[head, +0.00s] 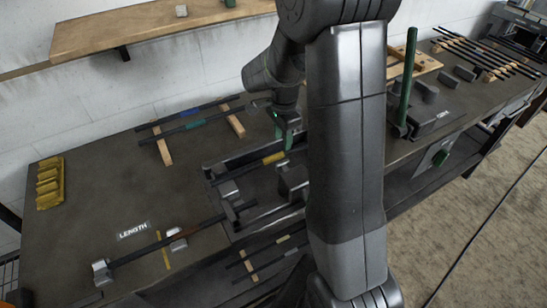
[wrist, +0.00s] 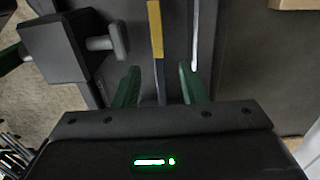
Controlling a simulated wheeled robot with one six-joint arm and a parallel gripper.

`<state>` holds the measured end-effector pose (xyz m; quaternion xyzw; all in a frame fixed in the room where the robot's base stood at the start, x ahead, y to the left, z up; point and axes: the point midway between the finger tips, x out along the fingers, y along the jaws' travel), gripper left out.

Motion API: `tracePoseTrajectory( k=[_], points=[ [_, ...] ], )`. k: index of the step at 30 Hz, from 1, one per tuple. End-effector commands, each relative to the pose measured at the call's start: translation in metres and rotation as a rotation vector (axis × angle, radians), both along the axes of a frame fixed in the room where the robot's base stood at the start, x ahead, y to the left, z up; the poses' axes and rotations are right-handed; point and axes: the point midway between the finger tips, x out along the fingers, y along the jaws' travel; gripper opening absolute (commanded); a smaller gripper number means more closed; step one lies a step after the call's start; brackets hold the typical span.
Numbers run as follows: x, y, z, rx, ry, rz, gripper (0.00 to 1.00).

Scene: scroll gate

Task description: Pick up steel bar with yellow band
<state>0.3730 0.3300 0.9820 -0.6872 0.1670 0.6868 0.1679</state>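The steel bar with the yellow band (head: 272,158) lies on dark grey holders in a recessed part of the bench, left of my arm in the head view. Its right part is hidden behind my arm. In the wrist view the yellow band (wrist: 156,30) is just ahead of my gripper (wrist: 159,74), and the bar runs down between the green fingers. The fingers stand apart, with gaps on both sides of the bar. In the head view my gripper (head: 287,138) is just above and behind the bar. Whether it touches the bar cannot be told.
A blue-banded bar (head: 190,112) and a green-banded bar (head: 195,124) rest on wooden strips behind. Another bar (head: 165,240) lies by the LENGTH label (head: 133,231). A grey block (wrist: 75,45) is close left of my gripper. A green post (head: 408,80) stands right of my arm.

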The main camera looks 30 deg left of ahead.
Motion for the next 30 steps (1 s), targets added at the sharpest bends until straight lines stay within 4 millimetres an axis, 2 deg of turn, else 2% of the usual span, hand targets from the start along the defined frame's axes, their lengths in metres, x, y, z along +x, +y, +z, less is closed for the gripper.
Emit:
tracePoseTrajectory(
  k=[10, 20, 26, 30],
  points=[
    [0.000, -0.004, -0.042, -0.004, 0.003, 0.000, 0.38],
    [0.000, -0.003, -0.049, -0.001, 0.000, 0.000, 0.38],
    [0.000, -0.003, -0.049, -0.001, 0.000, 0.000, 0.01],
    [0.000, -0.003, -0.049, -0.001, 0.000, 0.000, 0.00]
  ],
)
